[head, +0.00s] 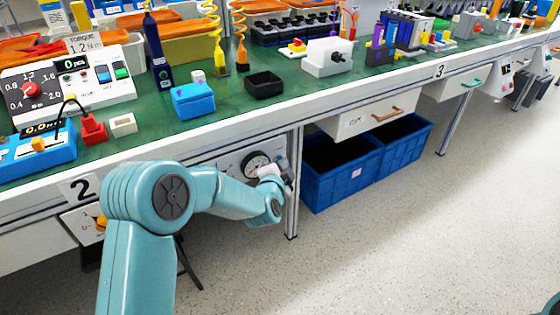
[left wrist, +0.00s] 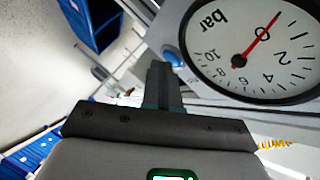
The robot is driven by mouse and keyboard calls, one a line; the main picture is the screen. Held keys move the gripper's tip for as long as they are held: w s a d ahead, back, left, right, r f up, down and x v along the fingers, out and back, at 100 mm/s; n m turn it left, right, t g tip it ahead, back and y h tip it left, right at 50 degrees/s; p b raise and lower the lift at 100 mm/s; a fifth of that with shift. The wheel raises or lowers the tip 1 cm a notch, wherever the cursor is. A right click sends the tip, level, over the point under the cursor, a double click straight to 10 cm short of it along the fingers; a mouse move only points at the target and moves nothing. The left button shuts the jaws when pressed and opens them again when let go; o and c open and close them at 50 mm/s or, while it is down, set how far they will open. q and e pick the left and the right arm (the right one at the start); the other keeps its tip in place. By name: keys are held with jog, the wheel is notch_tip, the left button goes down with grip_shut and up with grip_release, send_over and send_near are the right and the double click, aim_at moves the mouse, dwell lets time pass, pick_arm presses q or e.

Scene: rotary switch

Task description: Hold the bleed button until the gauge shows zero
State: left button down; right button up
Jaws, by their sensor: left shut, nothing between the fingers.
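The pressure gauge (head: 256,163) is on the panel under the bench front. In the left wrist view the gauge (left wrist: 282,85) is large and turned, marked "bar". Its red needle points to the upper right, past the 2, toward what looks like the zero end; the exact reading is hard to tell. A blue round button (left wrist: 173,57) sits beside the gauge, just beyond my left fingertips. My left gripper (head: 288,178) is shut and empty in front of the panel; in the left wrist view its fingertips (left wrist: 165,67) partly cover the button. Whether they touch it I cannot tell. My right gripper is out of view.
A table leg (head: 294,195) stands right beside my left gripper. Blue crates (head: 345,188) stand right of it, under a drawer (head: 372,116). The green bench top (head: 215,130) above holds several devices. The floor at the right is clear.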

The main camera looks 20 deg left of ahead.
pick_arm(q)
jog(key=shift+s+d, duration=0.1)
dwell(0.3)
jog(key=shift+s+d, duration=0.45)
jog(key=shift+d, duration=0.1)
jog(key=shift+d, duration=0.1)
jog(key=s+d, duration=0.1)
jog(key=d, duration=0.1)
jog(key=s+d, duration=0.1)
jog(key=s, duration=0.1)
jog(key=shift+d, duration=0.4)
